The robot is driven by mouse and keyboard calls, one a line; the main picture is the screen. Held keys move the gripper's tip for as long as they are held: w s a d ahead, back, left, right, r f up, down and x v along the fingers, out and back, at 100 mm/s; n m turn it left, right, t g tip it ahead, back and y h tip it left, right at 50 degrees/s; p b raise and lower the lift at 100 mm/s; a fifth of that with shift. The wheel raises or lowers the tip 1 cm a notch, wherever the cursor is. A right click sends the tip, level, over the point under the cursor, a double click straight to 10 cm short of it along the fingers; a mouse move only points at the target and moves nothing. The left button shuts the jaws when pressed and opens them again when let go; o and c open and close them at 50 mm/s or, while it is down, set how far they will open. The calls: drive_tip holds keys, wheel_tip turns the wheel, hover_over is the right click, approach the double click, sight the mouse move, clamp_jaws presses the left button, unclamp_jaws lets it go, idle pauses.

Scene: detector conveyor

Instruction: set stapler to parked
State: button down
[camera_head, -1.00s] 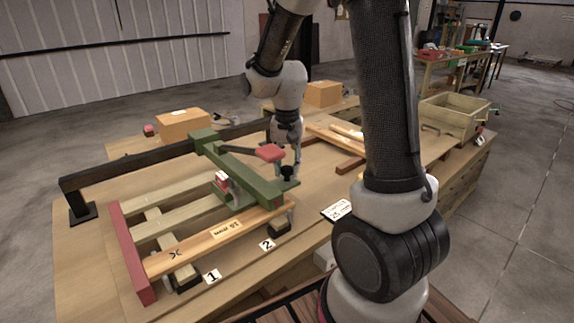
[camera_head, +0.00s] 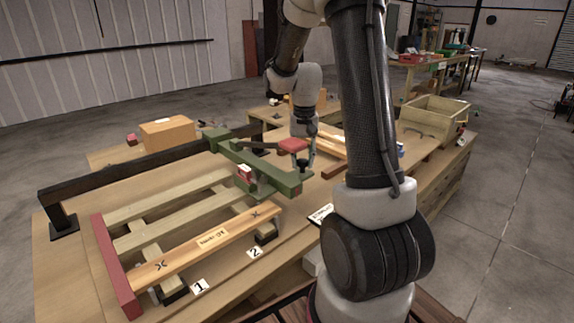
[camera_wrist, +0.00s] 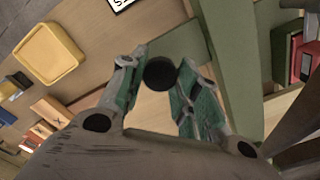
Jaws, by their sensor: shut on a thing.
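The stapler is a green beam (camera_head: 255,170) with a red pad (camera_head: 292,145), reaching over the bench from the dark rail (camera_head: 120,172) behind. It stands beyond the right end of the slatted pallet. The top board of the pallet (camera_head: 205,243) shows two black X marks. My gripper (camera_head: 304,160) is at the beam's near right end. In the wrist view my gripper (camera_wrist: 158,78) has its two green-padded fingers on either side of a round black knob (camera_wrist: 160,73), shut on it. The green beam (camera_wrist: 235,80) runs beside the right finger.
Tags 1 (camera_head: 200,286) and 2 (camera_head: 254,252) lie on the bench front, with a larger label (camera_head: 320,214) to their right. Loose boards (camera_head: 330,150) lie behind my gripper. A cardboard box (camera_head: 168,133) and a wooden crate (camera_head: 435,117) stand farther off.

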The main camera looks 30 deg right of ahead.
drive_tip(key=w+d, duration=0.1)
drive_tip(key=d, duration=0.6)
drive_tip(key=shift+w, duration=0.25)
drive_tip(key=shift+d+r, duration=0.1)
drive_tip(key=shift+r, duration=0.05)
drive_tip(key=c, duration=1)
unclamp_jaws()
drive_tip(key=shift+d, duration=0.15)
wheel_tip(320, 180, up, 12)
